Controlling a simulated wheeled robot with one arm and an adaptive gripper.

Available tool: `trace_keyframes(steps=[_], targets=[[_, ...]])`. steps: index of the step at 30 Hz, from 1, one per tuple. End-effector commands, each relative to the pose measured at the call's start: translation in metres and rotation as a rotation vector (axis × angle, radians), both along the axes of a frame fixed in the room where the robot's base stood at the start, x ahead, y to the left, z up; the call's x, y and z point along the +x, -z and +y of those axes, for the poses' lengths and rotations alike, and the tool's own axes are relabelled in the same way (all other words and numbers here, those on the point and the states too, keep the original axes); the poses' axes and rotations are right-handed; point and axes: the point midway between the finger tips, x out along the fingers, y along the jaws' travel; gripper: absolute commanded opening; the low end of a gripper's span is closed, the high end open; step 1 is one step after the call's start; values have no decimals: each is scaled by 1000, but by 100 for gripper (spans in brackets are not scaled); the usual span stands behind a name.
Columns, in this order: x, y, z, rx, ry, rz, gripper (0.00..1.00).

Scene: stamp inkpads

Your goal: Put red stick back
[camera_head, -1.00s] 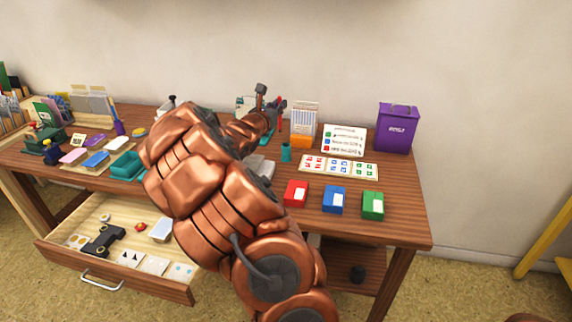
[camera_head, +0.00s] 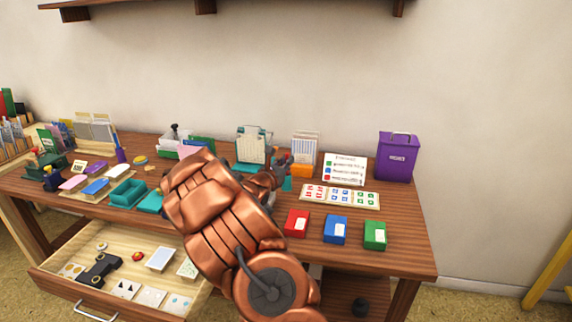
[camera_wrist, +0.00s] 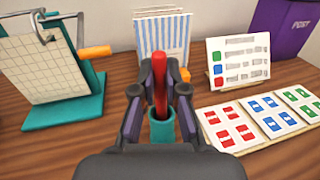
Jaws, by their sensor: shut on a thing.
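In the wrist view my gripper (camera_wrist: 160,95) is shut on the red stick (camera_wrist: 160,80), which stands roughly upright between the fingers. The stick's lower end shows at the mouth of a small teal cup (camera_wrist: 162,130), which stands on the table just beyond the fingers. I cannot tell how deep the stick reaches into the cup. In the head view my gripper (camera_head: 278,172) is at the back of the table, and my arm hides part of the cup (camera_head: 287,184).
A teal stand with a grid sheet (camera_wrist: 50,75) is left of the cup. A striped card holder (camera_wrist: 163,38) is behind it, with a sign (camera_wrist: 238,60) and stamp card (camera_wrist: 262,120) at right. Red (camera_head: 297,222), blue (camera_head: 335,230) and green (camera_head: 375,235) inkpads sit in front.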

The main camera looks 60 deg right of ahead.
Motion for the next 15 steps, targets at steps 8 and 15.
trace_keyframes(steps=[8,15], targets=[[0,7,0,0,0,-2,0],[0,9,0,-1,-1,-1,16]])
